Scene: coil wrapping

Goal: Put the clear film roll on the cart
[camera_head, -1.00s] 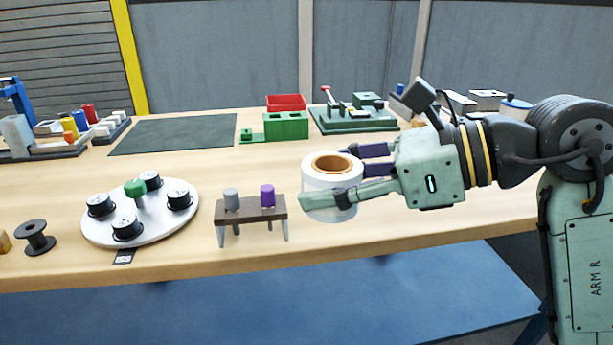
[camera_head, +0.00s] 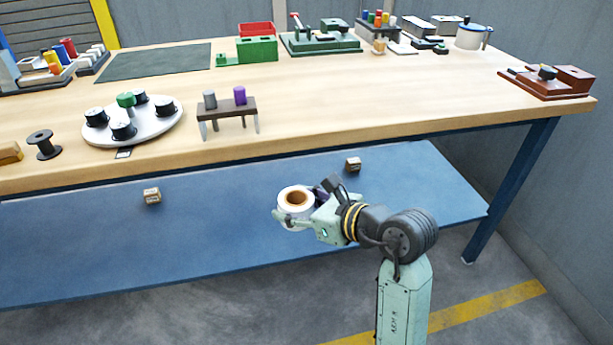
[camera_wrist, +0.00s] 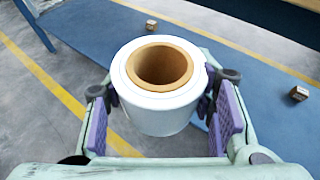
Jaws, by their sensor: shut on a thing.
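The clear film roll (camera_head: 293,208) is a whitish roll with a brown cardboard core, held upright. My gripper (camera_head: 299,206) is shut on it, in front of the workbench's front edge and lower than the tabletop. In the wrist view the film roll (camera_wrist: 158,105) sits between the purple-padded fingers of my gripper (camera_wrist: 160,110), with its open core facing the camera. No cart shows in either view.
The wooden workbench (camera_head: 350,95) bears a round turntable (camera_head: 150,128) with black spools, a small brown stand (camera_head: 228,109) and green fixtures. The blue lower shelf (camera_head: 100,245) holds two small boxes (camera_head: 152,195) (camera_head: 353,164). Open floor with a yellow line (camera_head: 480,305) lies at front right.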

